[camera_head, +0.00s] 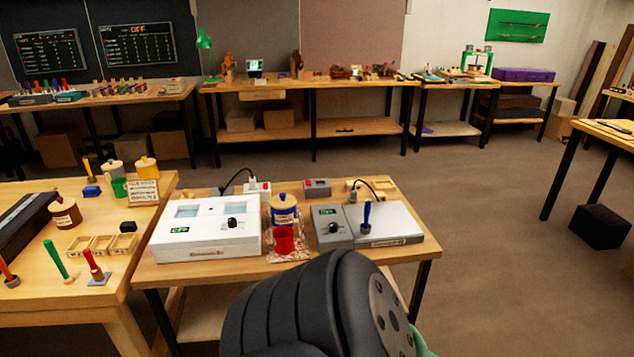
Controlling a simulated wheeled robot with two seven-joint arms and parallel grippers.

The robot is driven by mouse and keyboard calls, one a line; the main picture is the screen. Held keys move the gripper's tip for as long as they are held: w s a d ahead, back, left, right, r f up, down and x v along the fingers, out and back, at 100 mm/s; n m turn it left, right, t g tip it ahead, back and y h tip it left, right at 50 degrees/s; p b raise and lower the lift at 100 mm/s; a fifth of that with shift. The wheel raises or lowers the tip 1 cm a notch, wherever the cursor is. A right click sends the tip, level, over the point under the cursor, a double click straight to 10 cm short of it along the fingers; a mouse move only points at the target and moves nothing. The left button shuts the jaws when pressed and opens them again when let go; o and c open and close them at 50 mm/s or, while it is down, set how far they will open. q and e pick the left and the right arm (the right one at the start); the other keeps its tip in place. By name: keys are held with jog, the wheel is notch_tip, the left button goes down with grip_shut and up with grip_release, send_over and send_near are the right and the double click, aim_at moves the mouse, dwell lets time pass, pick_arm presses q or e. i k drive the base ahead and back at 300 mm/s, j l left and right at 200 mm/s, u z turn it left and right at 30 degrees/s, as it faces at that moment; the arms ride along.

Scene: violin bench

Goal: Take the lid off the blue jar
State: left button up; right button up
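The blue jar (284,214) stands upright on the small wooden bench in front of me, between a white box device and a grey device. It has a pale label band, and its lid with a small knob (283,198) sits on top. A red cup (284,240) stands just in front of the jar and overlaps its lower part. A dark arm link of mine fills the bottom middle of the view. Neither of my grippers shows in this view.
The white device (207,240) is left of the jar; the grey device (375,226) with a blue-handled tool (367,214) is right. A left table (125,262) holds a brown jar (66,212), yellow jar and coloured tools. Floor on the right is open, with a black box (600,227).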

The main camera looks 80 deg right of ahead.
aim_at(283, 201)
jog(key=z, duration=2.5)
